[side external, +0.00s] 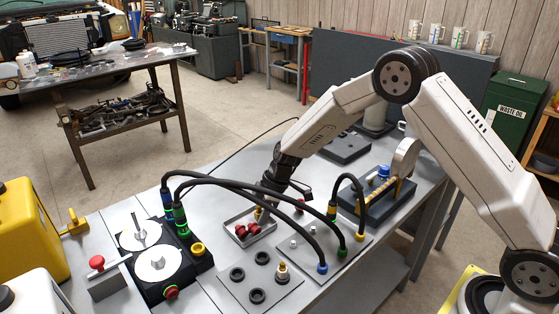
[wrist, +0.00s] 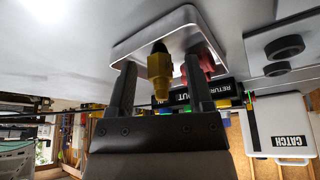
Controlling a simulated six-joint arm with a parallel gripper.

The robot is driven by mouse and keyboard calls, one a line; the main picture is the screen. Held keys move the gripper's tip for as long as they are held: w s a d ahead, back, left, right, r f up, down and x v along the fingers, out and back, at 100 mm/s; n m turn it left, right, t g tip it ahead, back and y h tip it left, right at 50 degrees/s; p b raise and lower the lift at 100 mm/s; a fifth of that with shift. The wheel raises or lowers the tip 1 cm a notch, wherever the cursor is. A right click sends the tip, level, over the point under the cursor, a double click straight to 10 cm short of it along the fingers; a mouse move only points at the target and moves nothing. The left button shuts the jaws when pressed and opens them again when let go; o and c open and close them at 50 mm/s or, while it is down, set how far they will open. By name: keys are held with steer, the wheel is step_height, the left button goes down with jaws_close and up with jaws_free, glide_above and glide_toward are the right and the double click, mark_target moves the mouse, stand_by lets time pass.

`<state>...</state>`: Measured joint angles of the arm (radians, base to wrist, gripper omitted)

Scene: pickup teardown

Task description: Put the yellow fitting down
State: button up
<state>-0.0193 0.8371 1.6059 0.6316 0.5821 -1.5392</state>
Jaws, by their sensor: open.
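The yellow fitting (wrist: 159,74) is brass-coloured and stands between my two fingers in the wrist view, with a gap on each side. My gripper (wrist: 160,64) is open around it. Its top end meets the shallow metal tray (wrist: 128,44) in that inverted view, though the exact contact is hard to see. In the side view my gripper (side external: 262,207) points down at the right part of the tray (side external: 231,222). There the fitting is small and mostly hidden by the fingers and a black hose. Red fittings (side external: 241,231) lie in the tray, and one also shows in the wrist view (wrist: 204,62).
Black hoses (side external: 225,181) arch close over the tray from the black pump unit (side external: 193,257) to a plate with coloured ports (side external: 322,267). A plate with black rings (side external: 257,295) lies in front. A blue-topped device (side external: 382,172) stands behind right.

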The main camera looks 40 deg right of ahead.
steer(key=shift+r, duration=0.1)
steer(key=v, duration=1.2)
stand_by(0.6)
steer(key=s+d+f+m+h, duration=0.1)
steer(key=s+m+h, duration=0.1)
steer(key=s+m, duration=0.4)
steer(key=s+d+f+m+h, duration=0.1)
steer(key=s+m, duration=0.5)
steer(key=s, duration=1)
steer(key=shift+s+d+f+h, duration=0.15)
steer(key=shift+s+d+h, duration=0.25)
steer(key=shift+d, duration=0.05)
